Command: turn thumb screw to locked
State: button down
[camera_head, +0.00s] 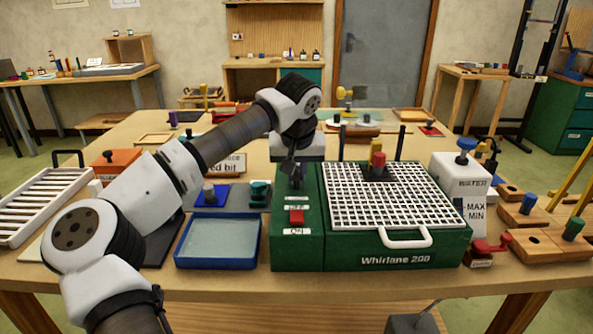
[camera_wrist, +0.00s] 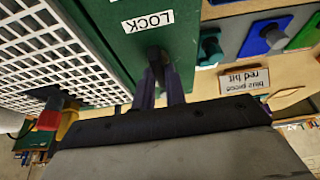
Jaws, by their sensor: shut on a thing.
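The green Whirlane 200 machine (camera_head: 398,259) stands at the front of the table. The dark thumb screw (camera_wrist: 154,54) is on its green housing, beside a white LOCK label (camera_wrist: 148,20) in the wrist view. My gripper (camera_wrist: 161,82) points at the housing with its two dark purple fingers close together, shut on the thumb screw. In the head view my gripper (camera_head: 296,178) is over the left part of the machine. The fingers and wrist hide much of the screw, so its turn angle cannot be told.
A white grid (camera_head: 390,215) covers the machine's right part, with a red and a yellow piece on it. A red switch (camera_head: 296,216) is in front of my gripper. A blue tray (camera_head: 218,264) lies left, and a white water box (camera_head: 462,172) stands right.

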jog(key=shift+n, duration=0.3)
jog(key=n+y, duration=0.1)
jog(key=n, duration=0.3)
jog(key=shift+d+r+y, duration=0.1)
jog(key=shift+d+y, duration=0.05)
jog(key=shift+y, duration=0.25)
jog(key=n+p, duration=0.1)
jog(key=n, duration=0.1)
jog(key=n+g+y+p, duration=0.1)
jog(key=n, duration=0.1)
jog(key=shift+w+d+n, duration=0.1)
jog(key=shift+d+n, duration=0.05)
jog(key=shift+n, duration=0.25)
jog(key=n+g+p, duration=0.1)
jog(key=n, duration=0.1)
jog(key=n+g+y+p, duration=0.1)
jog(key=n+p, duration=0.1)
jog(key=shift+w+r+n, duration=0.1)
jog(key=shift+n, duration=0.2)
jog(key=shift+w+n+g+p, duration=0.1)
jog(key=shift+n+g+p, duration=0.6)
jog(key=shift+n+p, duration=0.8)
jog(key=shift+f+n+b, duration=0.2)
jog(key=shift+n+b, duration=0.1)
jog(key=shift+n, duration=0.2)
jog(key=c, duration=1.4)
grip_release()
jog(key=shift+c, duration=0.2)
